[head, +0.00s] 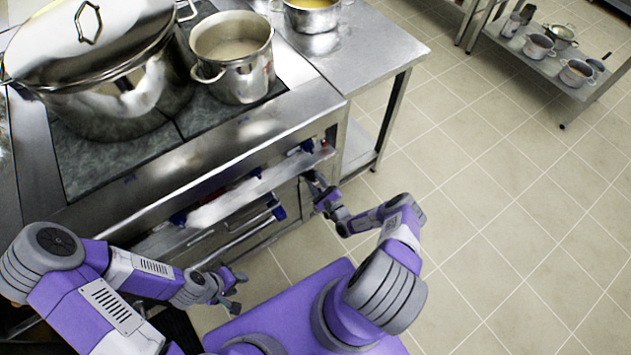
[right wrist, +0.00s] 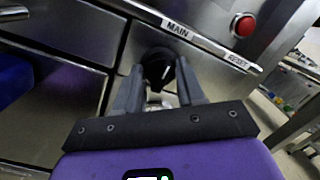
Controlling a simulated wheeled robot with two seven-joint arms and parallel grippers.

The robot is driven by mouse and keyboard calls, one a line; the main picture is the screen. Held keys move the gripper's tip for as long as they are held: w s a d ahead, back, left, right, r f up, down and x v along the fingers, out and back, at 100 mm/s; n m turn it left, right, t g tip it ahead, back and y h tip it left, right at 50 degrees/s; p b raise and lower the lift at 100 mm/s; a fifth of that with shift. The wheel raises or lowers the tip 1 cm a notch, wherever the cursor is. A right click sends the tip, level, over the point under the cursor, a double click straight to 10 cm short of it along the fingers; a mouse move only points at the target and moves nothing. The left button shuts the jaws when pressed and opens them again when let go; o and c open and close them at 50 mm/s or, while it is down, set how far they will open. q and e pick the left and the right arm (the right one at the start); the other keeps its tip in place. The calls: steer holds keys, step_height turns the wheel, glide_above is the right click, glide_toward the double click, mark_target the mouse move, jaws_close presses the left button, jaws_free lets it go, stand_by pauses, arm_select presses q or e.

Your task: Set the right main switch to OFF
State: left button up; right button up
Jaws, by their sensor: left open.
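The right main switch is a black knob (right wrist: 158,66) on the steel stove front, by the label MAIN (right wrist: 178,29) in the right wrist view. My right gripper (right wrist: 160,78) reaches up to it, one finger on each side of the knob. I cannot tell whether the fingers press on it, and the knob's pointer setting is not readable. In the head view my right gripper (head: 312,180) is at the right end of the stove front and hides the knob. My left gripper (head: 238,291) is open and empty, low in front of the stove.
A red button (right wrist: 243,25) and a RESET label (right wrist: 238,61) are right of the knob. Blue knobs and a rail (head: 230,205) run along the stove front. A large lidded pot (head: 110,90) and a smaller pot (head: 235,65) stand on top.

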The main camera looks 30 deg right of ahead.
steer(key=o, duration=0.4)
steer(key=shift+o, duration=0.2)
steer(key=s+p, duration=0.1)
steer(key=s, duration=0.6)
steer(key=shift+s+d+f, duration=0.25)
steer(key=shift+d+f, duration=0.05)
steer(key=shift+f, duration=0.15)
